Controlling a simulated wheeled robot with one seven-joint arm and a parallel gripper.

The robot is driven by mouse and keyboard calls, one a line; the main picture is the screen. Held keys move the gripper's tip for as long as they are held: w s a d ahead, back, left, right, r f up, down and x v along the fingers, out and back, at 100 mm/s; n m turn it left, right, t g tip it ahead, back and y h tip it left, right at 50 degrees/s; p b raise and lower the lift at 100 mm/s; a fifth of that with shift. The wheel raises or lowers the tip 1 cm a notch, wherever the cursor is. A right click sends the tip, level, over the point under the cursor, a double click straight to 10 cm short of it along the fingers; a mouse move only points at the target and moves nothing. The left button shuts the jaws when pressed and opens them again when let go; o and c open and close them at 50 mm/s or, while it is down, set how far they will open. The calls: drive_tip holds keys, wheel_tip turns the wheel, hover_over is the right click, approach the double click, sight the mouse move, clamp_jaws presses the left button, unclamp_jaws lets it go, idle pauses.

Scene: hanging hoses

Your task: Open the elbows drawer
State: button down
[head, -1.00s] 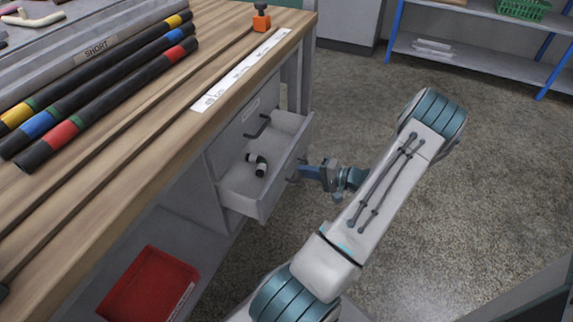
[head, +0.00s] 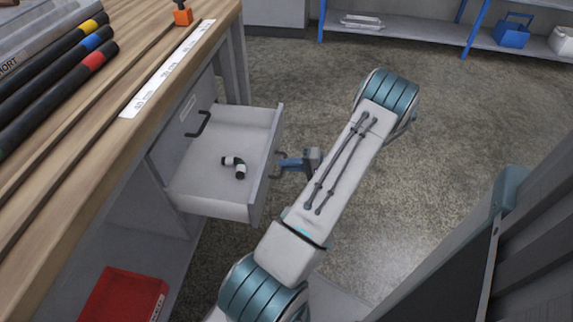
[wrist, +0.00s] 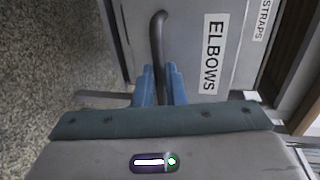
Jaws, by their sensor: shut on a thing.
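The elbows drawer (head: 213,208) stands pulled well out of the workbench in the head view. A black and white elbow fitting (head: 235,166) lies inside it. My gripper (head: 283,163) is at the drawer's front face, at its handle. In the wrist view the drawer front carries an ELBOWS label (wrist: 213,55). The dark curved handle (wrist: 159,35) runs down between the blue fingers of my gripper (wrist: 160,85), which are shut on it. The lower end of the handle is hidden by the gripper.
A second drawer with a black handle (head: 199,124) is shut above the open one; a STRAPS label (wrist: 263,18) shows in the wrist view. A red bin (head: 123,297) sits on the lower shelf. Floor right of my arm is clear up to a grey panel (head: 500,250).

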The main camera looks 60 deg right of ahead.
drive_tip(key=c, duration=1.5)
unclamp_jaws()
drive_tip(key=p+v, duration=0.3)
drive_tip(key=v, duration=1)
drive_tip(key=shift+s+d, duration=0.15)
drive_tip(key=shift+s, duration=0.25)
drive_tip(key=shift+r, duration=0.1)
